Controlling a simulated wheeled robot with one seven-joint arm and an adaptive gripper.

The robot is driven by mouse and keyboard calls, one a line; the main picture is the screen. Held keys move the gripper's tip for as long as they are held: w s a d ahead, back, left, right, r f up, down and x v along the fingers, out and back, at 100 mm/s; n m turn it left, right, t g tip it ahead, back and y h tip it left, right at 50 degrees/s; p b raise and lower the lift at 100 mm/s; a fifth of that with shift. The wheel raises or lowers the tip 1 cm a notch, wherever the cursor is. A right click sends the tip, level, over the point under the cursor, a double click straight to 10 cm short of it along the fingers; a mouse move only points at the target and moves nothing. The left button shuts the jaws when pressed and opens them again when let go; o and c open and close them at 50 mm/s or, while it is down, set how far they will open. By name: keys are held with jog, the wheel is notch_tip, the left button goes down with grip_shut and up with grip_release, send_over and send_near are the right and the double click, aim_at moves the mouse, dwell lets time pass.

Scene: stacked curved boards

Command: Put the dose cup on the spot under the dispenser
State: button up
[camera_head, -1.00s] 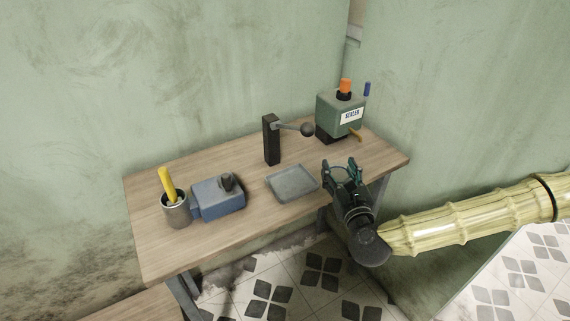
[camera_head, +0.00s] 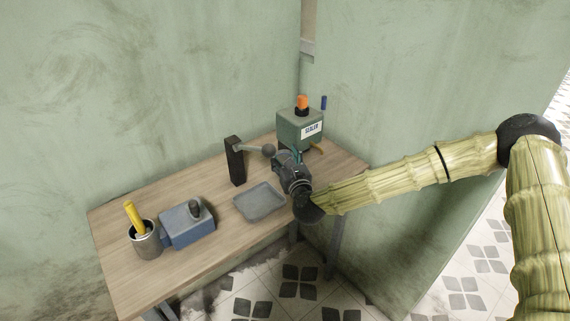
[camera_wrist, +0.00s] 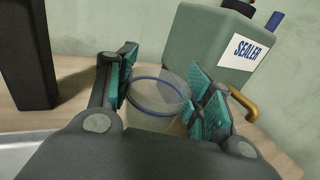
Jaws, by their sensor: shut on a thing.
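The dispenser (camera_head: 299,128) is a green box labelled SEALER with an orange cap, at the back right of the table; it also fills the upper right of the wrist view (camera_wrist: 205,45). Its brass spout (camera_wrist: 243,103) sticks out low on its front. My gripper (camera_head: 289,158) is in front of the dispenser. In the wrist view my gripper's teal-padded fingers (camera_wrist: 163,82) are shut on the dose cup (camera_wrist: 157,96), a clear cup with a blue rim. The cup is left of the spout in that view and looks upright. The spot under the dispenser cannot be made out.
A black post (camera_head: 235,162) with a ball-ended lever (camera_head: 268,150) stands left of my gripper. A grey tray (camera_head: 259,203) lies in front of it. A blue block device (camera_head: 187,226) and a metal cup with a yellow handle (camera_head: 146,241) stand at the left of the table (camera_head: 205,182).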

jog(key=shift+f+p, duration=0.55)
jog(key=shift+f, duration=1.2)
jog(key=shift+f+b, duration=0.2)
jog(key=shift+b, duration=0.1)
jog(key=o, duration=1)
jog(key=shift+r, duration=0.1)
